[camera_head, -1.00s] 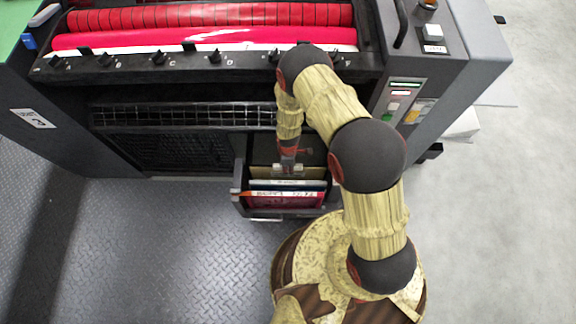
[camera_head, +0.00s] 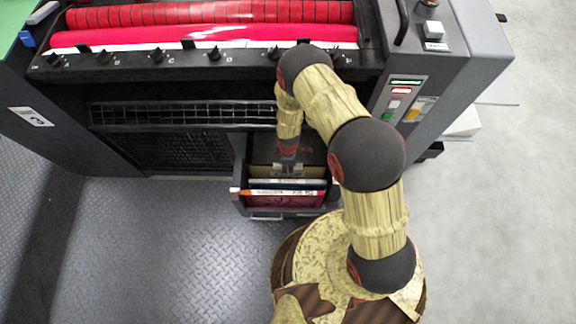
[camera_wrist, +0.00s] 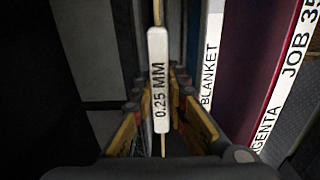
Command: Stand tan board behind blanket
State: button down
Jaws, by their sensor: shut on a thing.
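The tan board shows edge-on in the wrist view (camera_wrist: 163,144), with a white tag reading "0.25 MM" on its near edge. In the head view the tan board (camera_head: 264,172) stands upright at the back of an open drawer. My gripper (camera_head: 288,170) is over that drawer, its fingers on either side of the board and shut on it. The blanket, labelled "BLANKET" (camera_wrist: 209,62), is to the right of the board in the wrist view, apart from it. In the head view the blanket (camera_head: 262,183) lies in front of the board. The board's lower edge is hidden.
A magenta folder labelled "MAGENTA JOB 35" (camera_wrist: 255,60) stands at the drawer's front; it also shows in the head view (camera_head: 285,201). The dark drawer (camera_head: 238,200) has close walls around my gripper. The press body (camera_head: 130,75) rises behind. The floor to the left is clear.

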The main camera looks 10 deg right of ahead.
jog(key=shift+f, duration=0.1)
jog(key=c, duration=1.7)
grip_release()
notch_tip(320, 180, up, 12)
notch_tip(320, 180, up, 5)
jog(key=p, duration=0.3)
jog(key=shift+p, duration=0.35)
